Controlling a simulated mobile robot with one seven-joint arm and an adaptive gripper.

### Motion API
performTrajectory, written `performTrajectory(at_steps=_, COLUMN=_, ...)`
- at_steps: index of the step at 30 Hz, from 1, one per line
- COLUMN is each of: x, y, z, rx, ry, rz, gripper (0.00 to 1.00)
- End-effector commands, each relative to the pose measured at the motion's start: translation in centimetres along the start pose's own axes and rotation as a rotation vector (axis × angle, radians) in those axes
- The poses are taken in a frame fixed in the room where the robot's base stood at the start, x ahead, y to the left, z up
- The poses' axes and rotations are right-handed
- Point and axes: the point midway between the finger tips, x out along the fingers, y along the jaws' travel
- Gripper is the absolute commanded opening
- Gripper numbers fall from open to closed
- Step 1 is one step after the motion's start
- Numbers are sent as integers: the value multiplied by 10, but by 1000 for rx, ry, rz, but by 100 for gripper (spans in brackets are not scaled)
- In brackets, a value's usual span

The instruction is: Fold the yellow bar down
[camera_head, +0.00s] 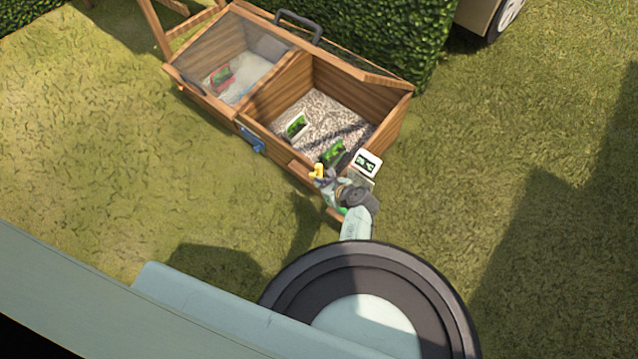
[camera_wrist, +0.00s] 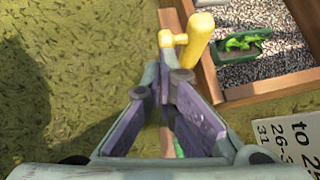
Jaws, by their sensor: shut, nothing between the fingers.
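The yellow bar (camera_wrist: 197,42) stands out from the front wooden edge of the planter box in the wrist view. A short yellow crosspiece (camera_wrist: 167,39) joins its left side. In the head view the yellow bar (camera_head: 317,170) is small, at the box's front right. My gripper (camera_wrist: 161,72) is shut and empty, its fingertips just below the yellow crosspiece. I cannot tell whether they touch it. In the head view my gripper (camera_head: 322,182) is right by the bar, and my arm hides part of the box front there.
The wooden planter box (camera_head: 283,168) has an open right compartment with gravel and small green plants (camera_head: 297,125). Its left compartment has a clear lid (camera_head: 218,62). A blue latch (camera_head: 251,139) is on the front. A white label (camera_head: 367,163) stands beside my arm. Grass lies open to the left.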

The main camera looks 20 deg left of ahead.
Motion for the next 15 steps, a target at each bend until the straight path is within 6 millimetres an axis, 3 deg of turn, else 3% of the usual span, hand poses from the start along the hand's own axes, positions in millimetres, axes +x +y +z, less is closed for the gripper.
performTrajectory(at_steps=5, x=10, y=0, z=2, rx=1, ry=0, rz=-1, gripper=0)
performTrajectory(at_steps=15, x=10, y=0, z=3, rx=0, ry=0, rz=-1, gripper=0)
